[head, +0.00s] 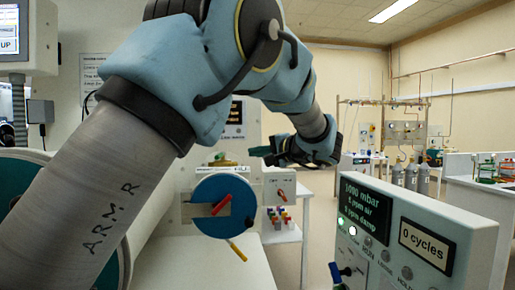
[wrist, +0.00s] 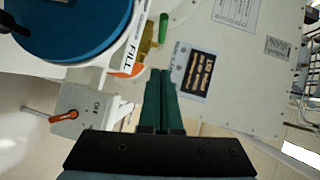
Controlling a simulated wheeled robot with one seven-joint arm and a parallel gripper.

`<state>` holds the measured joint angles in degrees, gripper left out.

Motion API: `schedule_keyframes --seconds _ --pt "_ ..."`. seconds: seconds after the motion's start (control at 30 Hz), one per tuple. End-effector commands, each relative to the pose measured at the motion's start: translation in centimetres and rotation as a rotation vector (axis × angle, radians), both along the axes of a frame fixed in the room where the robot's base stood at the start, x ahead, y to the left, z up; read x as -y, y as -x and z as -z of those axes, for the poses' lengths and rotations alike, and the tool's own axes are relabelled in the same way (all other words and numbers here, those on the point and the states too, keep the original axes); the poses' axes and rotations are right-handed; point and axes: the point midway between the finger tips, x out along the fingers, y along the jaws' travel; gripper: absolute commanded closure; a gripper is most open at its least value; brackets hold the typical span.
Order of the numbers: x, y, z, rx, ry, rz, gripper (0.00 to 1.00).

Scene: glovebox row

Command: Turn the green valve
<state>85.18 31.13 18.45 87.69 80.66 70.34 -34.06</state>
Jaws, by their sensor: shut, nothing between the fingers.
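The green valve (wrist: 163,28) shows in the wrist view as a small green handle beside a brass fitting (wrist: 148,38), above the FILL label. In the head view the brass fitting (head: 223,162) sits on top of the blue round door, with a small bit of green on it. My gripper (wrist: 161,76) has its two green fingers together with nothing between them. The fingertips point toward the green handle and appear apart from it. In the head view my gripper (head: 254,152) is just right of the fitting, at about its height.
A blue round door (head: 208,222) with a red handle (head: 221,205) is below the fitting. A box with an orange knob (wrist: 63,118) is beside it. A console with displays (head: 415,235) stands at front right. A wall panel with a label plate (wrist: 198,75) is behind.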

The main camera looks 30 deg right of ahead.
Motion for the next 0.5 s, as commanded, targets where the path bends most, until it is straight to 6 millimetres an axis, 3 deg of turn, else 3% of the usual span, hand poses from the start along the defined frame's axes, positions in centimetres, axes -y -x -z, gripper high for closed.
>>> schedule_keyframes --seconds 0.3,0.5 --pt "-1.0 -6.6 0.4 -0.002 -0.002 -0.003 1.0" --pt "-3.2 -8.1 1.1 -0.003 -0.002 -0.001 1.0"
